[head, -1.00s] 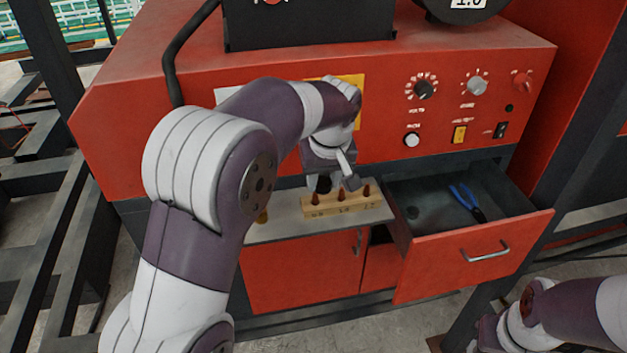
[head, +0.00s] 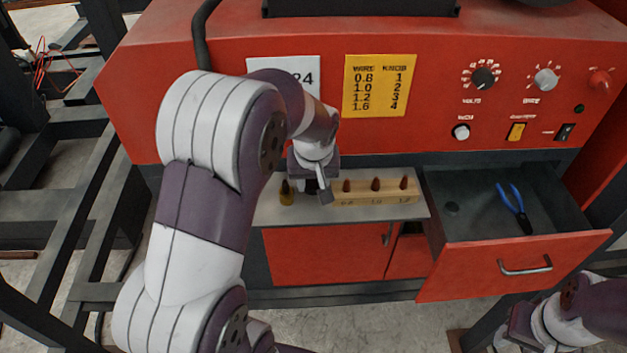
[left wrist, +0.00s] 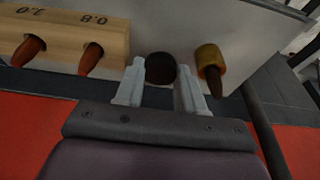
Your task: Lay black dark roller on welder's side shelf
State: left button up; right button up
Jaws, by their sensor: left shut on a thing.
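The welder's side shelf (head: 272,213) is a grey ledge on the front of the red welder. My left gripper (head: 318,192) is low over it, between the yellow-bodied piece and the wooden block. In the left wrist view, my left gripper (left wrist: 161,88) has its two fingers shut on the black roller (left wrist: 161,66), seen nearly end-on as a dark round shape. I cannot tell whether the roller touches the shelf. In the head view the gripper mostly hides it. My right arm is at the lower right; its fingers are not clear.
A wooden block (head: 372,200) with several brown tips stands right of the gripper. A yellow-bodied piece with a dark tip (head: 287,193) stands left. The open drawer (head: 470,220) holds blue pliers (head: 513,202). The shelf's front strip is bare.

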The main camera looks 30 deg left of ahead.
pick_arm(q)
jog(key=shift+s+f, duration=0.25)
jog(key=shift+f, duration=0.5)
jog(key=shift+w+f, duration=0.2)
jog(key=o, duration=0.8)
jog(key=shift+s, duration=0.1)
pick_arm(e)
jog(key=shift+s+r, duration=0.2)
jog(key=shift+r, duration=0.1)
pick_arm(q)
jog(key=shift+r, duration=0.7)
jog(key=b+v, duration=0.2)
jog(key=v, duration=0.8)
jog(key=s+d+f+m, duration=0.2)
jog(key=s+f, duration=0.2)
jog(key=s+d+f+m+h, duration=0.1)
jog(key=s+d+f+m, duration=0.1)
jog(key=s+f, duration=0.1)
jog(key=s+d+f+m+g, duration=0.1)
jog(key=s+d+f+m, duration=0.1)
jog(key=s+d+f, duration=0.1)
jog(key=shift+s+f+h, duration=0.3)
jog(key=shift+s+f, duration=0.55)
jog(key=shift+f, duration=0.2)
pick_arm(e)
notch_tip(320, 180, down, 2)
